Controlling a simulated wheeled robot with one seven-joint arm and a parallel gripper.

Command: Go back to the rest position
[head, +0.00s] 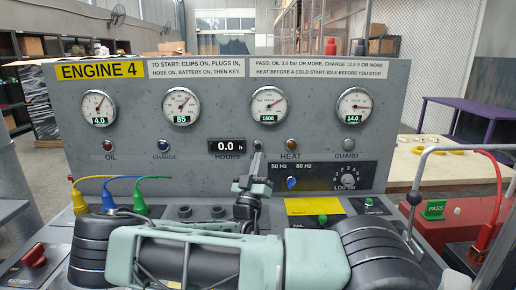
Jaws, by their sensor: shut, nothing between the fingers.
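My gripper (257,163) is in the middle of the head view, in front of the grey engine panel (230,100). Its fingers are together and hold nothing. They point up, just below the lamps row, between the hours display (227,146) and the HEAT lamp (292,145). Whether the tips touch the panel I cannot tell. My folded arm fills the bottom of the view and hides the middle of the console's lower deck.
The gauges read 4.0, 85, 1500 and 14.0. Yellow, blue and green plugs (140,203) with cables stand at left, close to my arm. A red battery switch (34,256) is at lower left. A green PASS tag (434,210) and red clip (483,236) are at right.

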